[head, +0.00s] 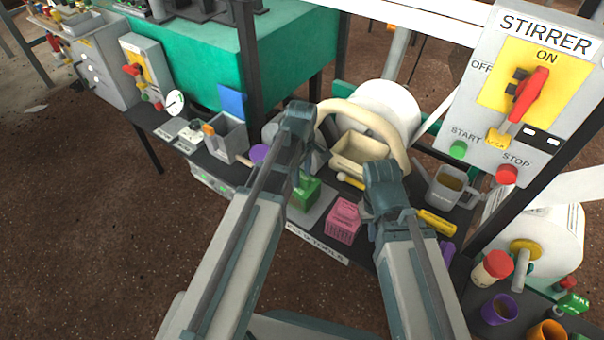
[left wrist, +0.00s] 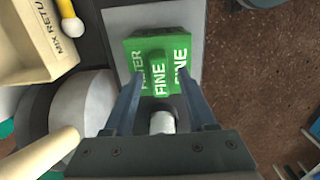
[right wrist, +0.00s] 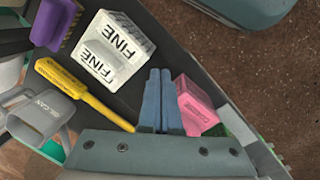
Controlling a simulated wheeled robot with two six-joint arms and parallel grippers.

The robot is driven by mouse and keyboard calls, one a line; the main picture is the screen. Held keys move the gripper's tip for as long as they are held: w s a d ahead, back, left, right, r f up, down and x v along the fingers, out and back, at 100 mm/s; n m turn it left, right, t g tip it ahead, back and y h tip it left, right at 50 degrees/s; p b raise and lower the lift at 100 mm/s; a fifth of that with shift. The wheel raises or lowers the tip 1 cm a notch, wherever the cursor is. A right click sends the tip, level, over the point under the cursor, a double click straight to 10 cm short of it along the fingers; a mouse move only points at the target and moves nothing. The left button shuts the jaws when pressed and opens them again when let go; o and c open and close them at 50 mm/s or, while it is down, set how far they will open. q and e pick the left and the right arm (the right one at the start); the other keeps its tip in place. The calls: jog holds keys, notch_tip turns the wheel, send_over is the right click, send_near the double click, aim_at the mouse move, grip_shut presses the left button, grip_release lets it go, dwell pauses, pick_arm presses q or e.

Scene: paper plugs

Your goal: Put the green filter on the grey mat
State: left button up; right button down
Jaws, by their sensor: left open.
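The green filter (left wrist: 150,48), a block with white FINE lettering and a raised grip on top, sits over the grey mat (left wrist: 116,18) in the left wrist view. It appears to rest on the mat. In the head view the green filter (head: 304,194) is partly hidden by my left gripper. My left gripper (left wrist: 160,80) is open, with one finger on each side of the filter's raised grip. My right gripper (right wrist: 158,74) has its fingers together and empty, beside a pink block (right wrist: 195,106).
A white FINE block (right wrist: 113,48), a yellow-handled tool (right wrist: 80,92) and a grey can (right wrist: 40,115) lie near my right gripper. A cream tray (head: 362,152) stands behind the grippers. The stirrer panel (head: 512,100) rises at the right.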

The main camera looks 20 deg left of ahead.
pick_arm(q)
notch_tip(320, 180, up, 12)
jog(key=p, duration=1.1)
jog(key=shift+p, duration=0.4)
pick_arm(e)
notch_tip(320, 180, up, 12)
jog(key=shift+a, duration=0.15)
